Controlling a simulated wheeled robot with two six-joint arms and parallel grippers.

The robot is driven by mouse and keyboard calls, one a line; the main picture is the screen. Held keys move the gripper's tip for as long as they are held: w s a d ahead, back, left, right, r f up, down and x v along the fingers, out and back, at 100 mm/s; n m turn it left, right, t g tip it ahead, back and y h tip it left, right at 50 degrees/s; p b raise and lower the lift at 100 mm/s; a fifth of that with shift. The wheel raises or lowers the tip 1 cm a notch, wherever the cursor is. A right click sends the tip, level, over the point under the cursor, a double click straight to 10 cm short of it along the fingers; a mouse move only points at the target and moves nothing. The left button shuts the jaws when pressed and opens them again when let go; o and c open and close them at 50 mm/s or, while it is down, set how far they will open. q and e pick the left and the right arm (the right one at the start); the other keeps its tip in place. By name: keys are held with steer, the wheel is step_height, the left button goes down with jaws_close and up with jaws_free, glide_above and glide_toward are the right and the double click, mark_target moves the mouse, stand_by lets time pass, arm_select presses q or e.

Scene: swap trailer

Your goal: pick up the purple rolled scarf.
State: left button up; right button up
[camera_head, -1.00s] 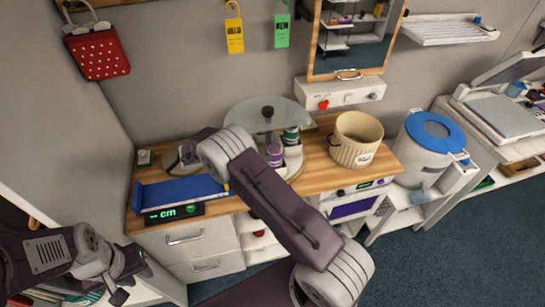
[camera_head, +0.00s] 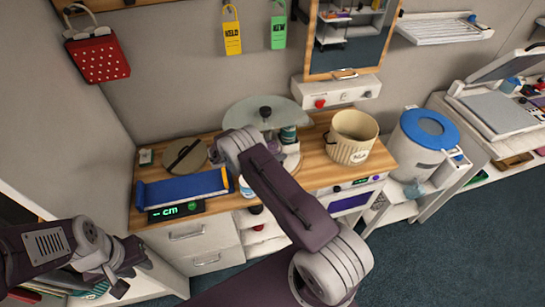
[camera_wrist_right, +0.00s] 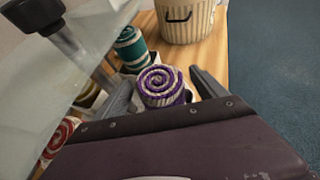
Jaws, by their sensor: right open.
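The purple rolled scarf (camera_wrist_right: 160,85) stands upright with its spiral end up in the right wrist view. My right gripper (camera_wrist_right: 163,76) is open, with one finger on each side of the scarf. Whether the fingers touch it I cannot tell.
A glass disc with a black knob (camera_head: 265,112) overhangs the scarf's stand. A teal roll (camera_wrist_right: 130,48) and a red roll (camera_wrist_right: 58,138) are close by. A cream ribbed bucket (camera_head: 352,138) stands right.

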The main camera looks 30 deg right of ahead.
jaws_close()
steer(key=shift+r, duration=0.1)
